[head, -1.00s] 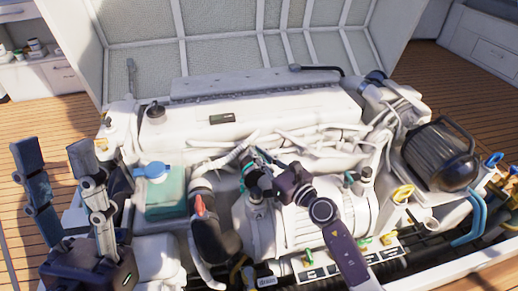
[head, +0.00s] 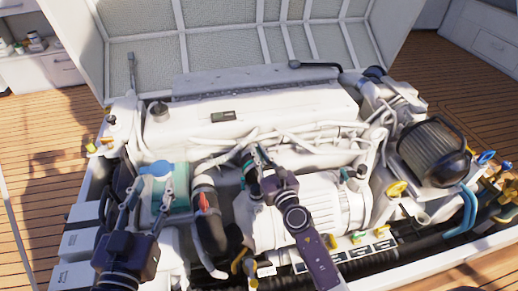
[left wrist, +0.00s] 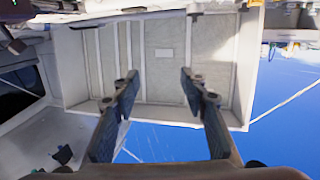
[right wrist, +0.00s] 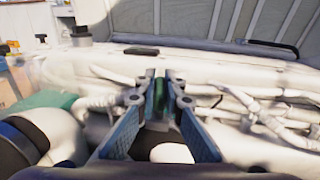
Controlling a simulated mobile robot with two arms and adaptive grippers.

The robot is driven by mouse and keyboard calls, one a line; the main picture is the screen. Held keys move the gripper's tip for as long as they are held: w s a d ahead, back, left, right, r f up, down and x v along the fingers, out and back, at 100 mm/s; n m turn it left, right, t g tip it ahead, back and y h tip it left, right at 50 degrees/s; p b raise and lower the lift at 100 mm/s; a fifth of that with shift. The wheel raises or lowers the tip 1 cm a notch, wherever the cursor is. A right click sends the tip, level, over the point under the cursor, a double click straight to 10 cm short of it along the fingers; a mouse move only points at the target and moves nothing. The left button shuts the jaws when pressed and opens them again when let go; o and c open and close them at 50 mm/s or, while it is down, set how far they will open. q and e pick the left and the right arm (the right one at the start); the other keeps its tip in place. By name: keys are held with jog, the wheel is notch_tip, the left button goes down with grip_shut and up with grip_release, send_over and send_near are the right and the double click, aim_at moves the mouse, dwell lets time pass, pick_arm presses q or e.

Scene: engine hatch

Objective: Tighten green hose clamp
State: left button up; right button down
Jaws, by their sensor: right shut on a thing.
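The green hose clamp (right wrist: 160,92) shows as a small green piece between the fingertips of my right gripper (right wrist: 160,78) in the right wrist view. In the head view my right gripper (head: 260,158) is at the middle of the engine, shut on the clamp, which is mostly hidden by the fingers there. My left gripper (head: 143,195) is at the engine's left side, in front of the green tank. Its fingers stand apart and empty in the left wrist view (left wrist: 158,82).
The white engine (head: 270,110) fills the hatch, with the raised lid (head: 230,40) behind it. A green tank with a blue cap (head: 157,168) and a black hose with a red mark (head: 207,225) lie between my arms. A black ribbed filter (head: 432,150) is at right.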

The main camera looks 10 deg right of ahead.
jog(key=m+h+p, duration=0.1)
jog(key=h+p, duration=0.1)
jog(key=shift+m+h, duration=0.4)
pick_arm(q)
jog(key=s+a+f+g+y, duration=0.1)
jog(key=s+f+g, duration=0.2)
jog(key=f, duration=0.3)
jog(key=s+a+f+g+y, duration=0.1)
jog(key=s+a+f+g, duration=0.1)
jog(key=f, duration=0.4)
jog(key=shift+s+g, duration=0.4)
jog(key=shift+g, duration=0.4)
pick_arm(e)
jog(key=shift+d+f, duration=0.1)
jog(key=c, duration=2.1)
grip_release()
jog(key=shift+o, duration=0.3)
jog(key=s, duration=1.2)
